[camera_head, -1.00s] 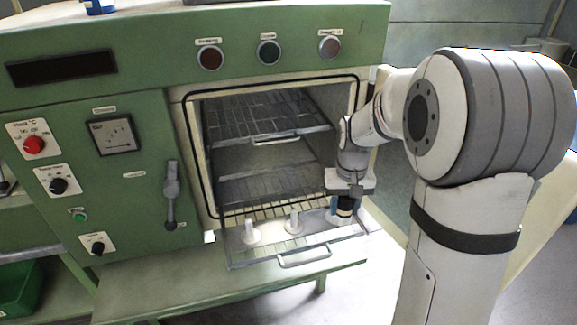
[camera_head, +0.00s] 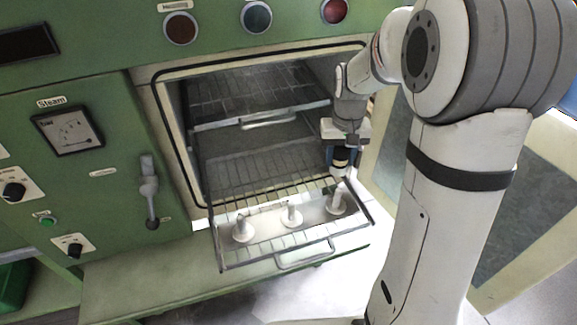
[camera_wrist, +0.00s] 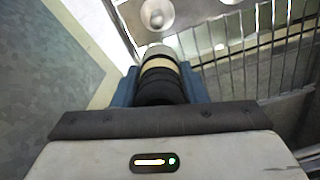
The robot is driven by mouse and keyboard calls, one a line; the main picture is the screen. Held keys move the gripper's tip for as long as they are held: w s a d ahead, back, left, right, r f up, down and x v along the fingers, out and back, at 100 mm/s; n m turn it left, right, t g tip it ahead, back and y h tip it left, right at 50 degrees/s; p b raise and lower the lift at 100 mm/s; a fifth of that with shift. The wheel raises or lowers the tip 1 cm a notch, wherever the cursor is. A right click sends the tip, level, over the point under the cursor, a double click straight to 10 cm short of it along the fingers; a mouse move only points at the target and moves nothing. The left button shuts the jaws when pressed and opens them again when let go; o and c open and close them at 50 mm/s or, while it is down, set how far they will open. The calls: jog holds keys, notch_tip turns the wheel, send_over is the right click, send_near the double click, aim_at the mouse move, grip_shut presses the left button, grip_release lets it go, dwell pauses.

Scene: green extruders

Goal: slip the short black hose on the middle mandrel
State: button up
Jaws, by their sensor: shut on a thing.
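My gripper (camera_head: 341,160) is shut on the short black hose (camera_wrist: 160,86), which shows dark rings, a beige band and a pale end in the wrist view. In the head view the hose (camera_head: 341,156) hangs below the jaws, above the right end of the pulled-out rack. Three white mandrels stand in a row on the rack: the left (camera_head: 242,232), the middle (camera_head: 291,217) and the right (camera_head: 337,203). The gripper is above the right mandrel and to the right of the middle one. The left and middle mandrels look bare. A pale round mandrel base (camera_wrist: 158,13) shows beyond the hose in the wrist view.
The wire rack (camera_head: 225,258) sticks out of the open green oven, with a handle (camera_head: 305,254) in front. Another rack (camera_head: 205,118) sits higher inside. The oven's right frame edge (camera_head: 362,120) is close to my gripper. Space above the left and middle mandrels is clear.

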jog(key=shift+a, duration=0.1)
jog(key=n+p, duration=0.3)
send_near(292, 202)
jog(key=shift+f+b, duration=1.45)
jog(key=shift+f, duration=0.2)
jog(key=shift+f, duration=0.15)
jog(key=shift+f+b, duration=1.15)
jog(key=shift+f, duration=0.2)
jog(key=shift+f, duration=0.2)
jog(key=shift+f+b, duration=1)
jog(key=shift+f, duration=0.05)
